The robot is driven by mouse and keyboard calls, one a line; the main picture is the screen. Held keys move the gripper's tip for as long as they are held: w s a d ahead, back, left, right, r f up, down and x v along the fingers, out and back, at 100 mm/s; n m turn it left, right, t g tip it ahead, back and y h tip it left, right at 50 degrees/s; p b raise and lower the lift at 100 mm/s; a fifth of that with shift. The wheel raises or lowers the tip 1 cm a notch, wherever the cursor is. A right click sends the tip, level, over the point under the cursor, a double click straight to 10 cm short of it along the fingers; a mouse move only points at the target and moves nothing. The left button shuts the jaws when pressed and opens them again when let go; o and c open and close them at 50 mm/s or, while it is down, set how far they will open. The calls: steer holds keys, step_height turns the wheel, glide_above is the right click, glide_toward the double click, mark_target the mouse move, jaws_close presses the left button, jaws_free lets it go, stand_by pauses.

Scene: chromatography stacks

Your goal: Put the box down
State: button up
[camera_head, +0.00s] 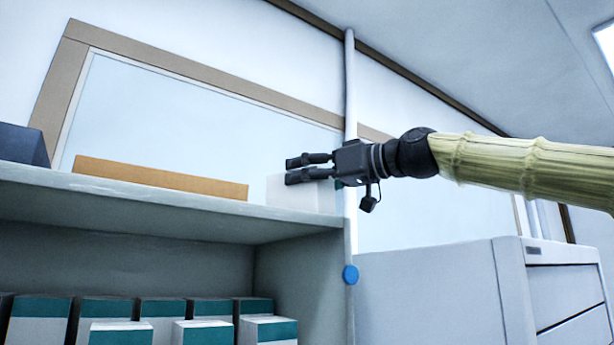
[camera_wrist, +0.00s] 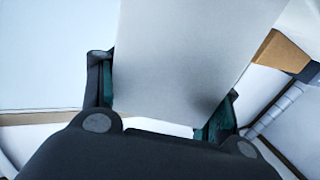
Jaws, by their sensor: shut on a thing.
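A long tan box (camera_head: 160,178) lies left of the held box on the top shelf, with a dark blue box (camera_head: 22,144) farther left. Several white and teal boxes (camera_head: 160,310) stand on the shelf below. A grey cabinet (camera_head: 430,295) stands at the right.

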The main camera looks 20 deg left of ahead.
steer(key=o, duration=1.1)
steer(key=shift+d, duration=0.1)
steer(key=shift+o, duration=0.2)
steer(key=shift+d+b, duration=0.3)
steer(key=shift+d, duration=0.1)
steer(key=b+v, duration=0.4)
steer(key=v, duration=0.7)
steer(key=shift+s+b, duration=0.2)
steer(key=shift+b, duration=0.15)
steer(key=shift+r, duration=0.1)
